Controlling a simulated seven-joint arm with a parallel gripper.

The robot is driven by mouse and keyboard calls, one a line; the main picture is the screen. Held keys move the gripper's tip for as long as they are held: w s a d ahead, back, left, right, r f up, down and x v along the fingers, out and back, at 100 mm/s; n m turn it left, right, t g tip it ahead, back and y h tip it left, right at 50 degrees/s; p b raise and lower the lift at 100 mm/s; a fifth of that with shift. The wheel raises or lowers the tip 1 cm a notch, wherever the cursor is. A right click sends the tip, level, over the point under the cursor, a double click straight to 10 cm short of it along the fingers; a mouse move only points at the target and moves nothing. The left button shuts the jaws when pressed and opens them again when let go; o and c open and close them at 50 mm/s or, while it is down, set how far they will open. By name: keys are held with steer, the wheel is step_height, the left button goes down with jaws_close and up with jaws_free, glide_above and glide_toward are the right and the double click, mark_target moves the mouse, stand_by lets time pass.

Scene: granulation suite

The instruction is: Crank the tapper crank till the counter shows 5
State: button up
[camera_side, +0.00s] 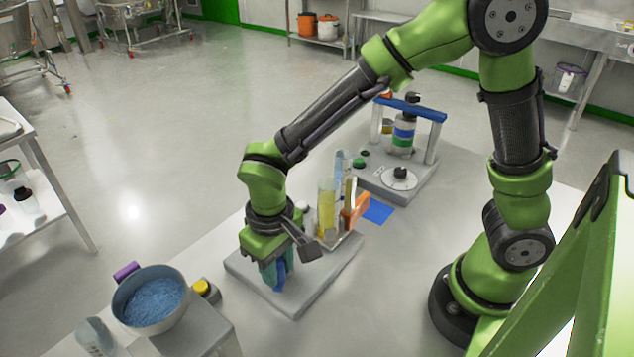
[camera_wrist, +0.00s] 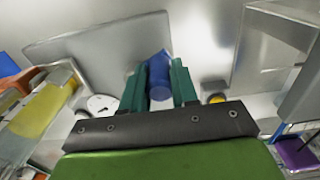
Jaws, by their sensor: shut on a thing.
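My gripper (camera_side: 276,279) is low over a flat grey base plate (camera_side: 300,298). In the wrist view its two green fingers (camera_wrist: 158,88) are closed on the sides of a blue cylindrical handle (camera_wrist: 159,72), which looks like the crank's grip. The handle also shows as a blue patch between the fingers in the side view (camera_side: 281,272). The rest of the crank is hidden by my gripper. A white round dial (camera_wrist: 102,104) shows left of the fingers in the wrist view; its reading is too small to tell.
A yellow-filled cylinder (camera_side: 326,208) and an orange part (camera_side: 355,209) stand close behind my gripper. A device with a blue crossbar (camera_side: 410,107) is farther back. A bowl of blue granules (camera_side: 150,299) and a yellow button (camera_side: 201,287) are at the front left.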

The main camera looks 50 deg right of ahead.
steer(key=shift+w+a, duration=0.1)
steer(key=shift+w, duration=1.3)
